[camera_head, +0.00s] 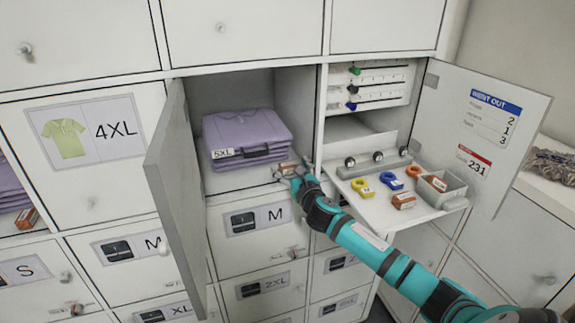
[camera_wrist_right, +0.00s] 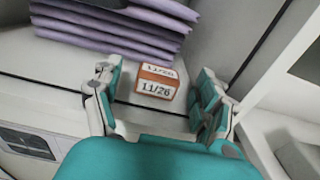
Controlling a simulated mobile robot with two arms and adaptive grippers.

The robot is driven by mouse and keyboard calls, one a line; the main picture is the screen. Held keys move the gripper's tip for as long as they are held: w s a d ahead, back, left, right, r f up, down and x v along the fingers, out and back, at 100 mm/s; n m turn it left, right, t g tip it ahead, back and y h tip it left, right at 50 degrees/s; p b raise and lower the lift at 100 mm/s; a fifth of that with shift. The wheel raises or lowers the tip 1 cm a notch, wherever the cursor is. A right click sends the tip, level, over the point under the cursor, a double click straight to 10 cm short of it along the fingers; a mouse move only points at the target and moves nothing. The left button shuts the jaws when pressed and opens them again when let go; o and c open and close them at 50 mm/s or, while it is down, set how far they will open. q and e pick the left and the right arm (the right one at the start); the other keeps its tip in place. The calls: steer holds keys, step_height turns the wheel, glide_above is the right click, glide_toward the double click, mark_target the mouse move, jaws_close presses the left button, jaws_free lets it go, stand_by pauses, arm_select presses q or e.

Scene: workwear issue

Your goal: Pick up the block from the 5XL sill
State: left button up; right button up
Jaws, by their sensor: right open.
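The block (camera_wrist_right: 157,83), orange-brown with white labels reading 11/26, sits on the white sill (camera_wrist_right: 85,68) of the open 5XL compartment. In the head view the block (camera_head: 286,168) is at the sill's front right, in front of a stack of folded purple clothes (camera_head: 248,136) labelled 5XL. My right gripper (camera_head: 296,174) is at the sill. In the wrist view its open fingers (camera_wrist_right: 154,90) stand on both sides of the block, with gaps on each side. My left gripper is not in view.
The open grey door (camera_head: 176,185) stands left of the compartment. At right, a fold-down shelf (camera_head: 425,212) holds coloured rings, a grey bin (camera_head: 440,187) and another orange-brown block (camera_head: 403,201). An open door (camera_head: 478,130) with notices stands beyond it.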

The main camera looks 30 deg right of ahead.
steer(key=shift+w+d+f, duration=0.1)
steer(key=shift+w+d, duration=0.05)
steer(key=shift+w, duration=0.45)
steer(key=shift+s, duration=0.1)
steer(key=shift+c, duration=0.5)
steer(key=c, duration=0.9)
steer(key=shift+c, duration=0.2)
